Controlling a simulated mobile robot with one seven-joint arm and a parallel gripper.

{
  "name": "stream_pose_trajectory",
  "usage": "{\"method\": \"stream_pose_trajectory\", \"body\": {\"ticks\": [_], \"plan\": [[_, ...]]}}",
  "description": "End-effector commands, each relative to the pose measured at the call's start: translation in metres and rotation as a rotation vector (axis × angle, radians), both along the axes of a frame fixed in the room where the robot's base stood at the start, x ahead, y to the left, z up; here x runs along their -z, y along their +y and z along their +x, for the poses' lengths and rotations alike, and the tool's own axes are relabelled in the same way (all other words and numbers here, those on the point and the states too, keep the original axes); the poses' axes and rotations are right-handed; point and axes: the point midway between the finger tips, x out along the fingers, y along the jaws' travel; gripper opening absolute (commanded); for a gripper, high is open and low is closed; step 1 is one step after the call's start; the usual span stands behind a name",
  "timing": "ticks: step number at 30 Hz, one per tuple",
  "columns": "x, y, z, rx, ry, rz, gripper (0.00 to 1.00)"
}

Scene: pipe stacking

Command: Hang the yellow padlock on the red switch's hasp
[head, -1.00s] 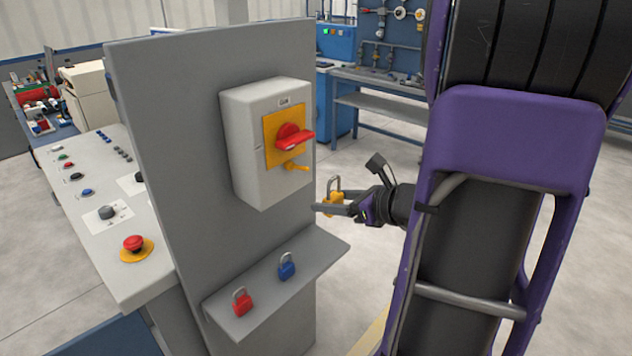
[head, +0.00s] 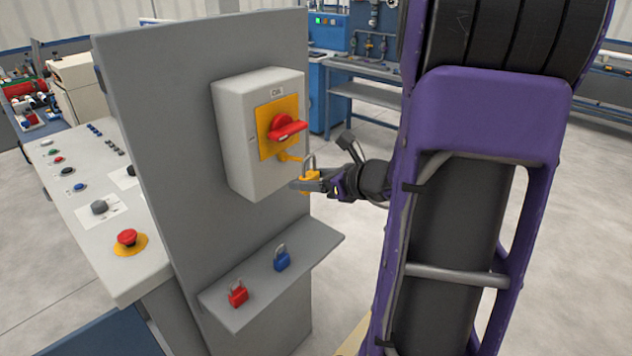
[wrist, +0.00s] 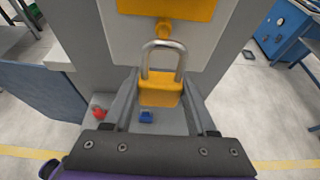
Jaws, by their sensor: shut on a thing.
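The yellow padlock (head: 309,176) is held upright in my gripper (head: 308,187), with its steel shackle pointing up. It also shows in the wrist view (wrist: 160,92) between the two fingers. The red switch (head: 284,127) sits on a yellow plate on the grey box. The yellow hasp (head: 290,157) sticks out below the switch. In the wrist view the hasp (wrist: 163,28) is just beyond the top of the shackle. In the head view the shackle appears close to the hasp's right end; I cannot tell whether they touch.
The grey box (head: 237,140) is fixed to an upright grey panel (head: 165,110). Below it, a shelf (head: 318,243) holds a red padlock (head: 238,294) and a blue padlock (head: 282,259). A control desk (head: 75,215) with buttons stands to the left.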

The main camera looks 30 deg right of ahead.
Motion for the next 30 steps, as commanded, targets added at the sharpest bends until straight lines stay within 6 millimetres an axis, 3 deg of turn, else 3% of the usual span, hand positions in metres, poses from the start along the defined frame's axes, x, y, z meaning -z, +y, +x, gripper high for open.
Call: {"method": "stream_pose_trajectory", "body": {"ticks": [18,30], "plan": [[0.007,0.015,0.040,-0.001,-0.001,0.000,0.00],[0.011,0.019,0.052,-0.001,-0.001,0.000,0.00]]}}
